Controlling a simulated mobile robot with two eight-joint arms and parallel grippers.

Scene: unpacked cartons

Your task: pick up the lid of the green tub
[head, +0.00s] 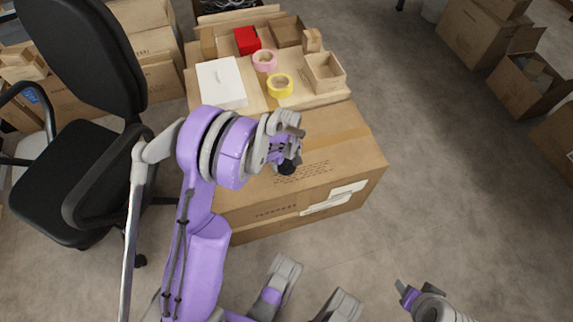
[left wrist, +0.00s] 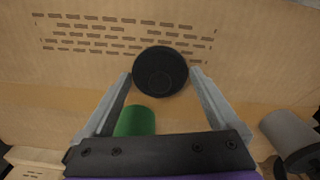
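The black round lid (left wrist: 160,72) lies between the fingertips of my left gripper (left wrist: 161,78) in the left wrist view, with a finger against each side. In the head view the lid (head: 287,168) shows dark at the tips of my left gripper (head: 288,158), above the closed carton. The green tub (left wrist: 135,120) shows in part below the lid in the left wrist view, with a strip of cardboard visible between them. Its lower part is hidden by my gripper, and my arm hides it in the head view. My right gripper (head: 406,288) is at the lower right, away from the cartons.
The large closed carton (head: 345,160) is under my left gripper. Behind it, a surface holds a white box (head: 221,82), a pink tape roll (head: 264,60), a yellow tape roll (head: 280,86), a red box (head: 247,40) and small cartons. A black chair (head: 80,165) stands left.

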